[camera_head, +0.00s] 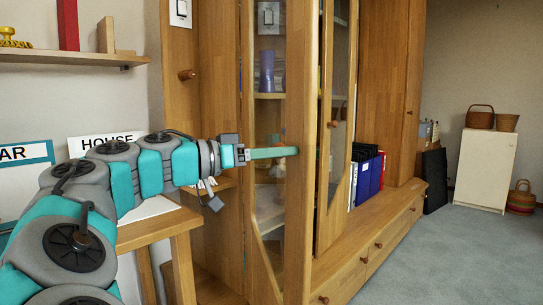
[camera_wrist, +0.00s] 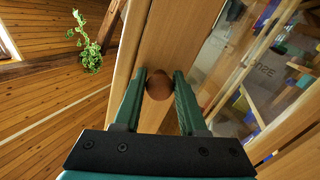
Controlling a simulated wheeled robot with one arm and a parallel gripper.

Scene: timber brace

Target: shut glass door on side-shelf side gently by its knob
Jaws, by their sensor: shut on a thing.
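The glass door (camera_head: 299,90) on the side-shelf side stands open, swung out from the wooden cabinet, with its wooden edge strip toward me. Its glass also shows in the wrist view (camera_wrist: 236,85). My gripper (camera_head: 290,151) reaches in from the left at the door's edge strip. In the wrist view my gripper (camera_wrist: 159,82) has a finger on each side of the round brown knob (camera_wrist: 159,86) and is shut on it. The knob is hidden in the head view.
The second glass door (camera_head: 340,100) stands to the right with its own knob. The wall shelf (camera_head: 60,57) is at upper left. A wooden table (camera_head: 160,228) stands below my arm.

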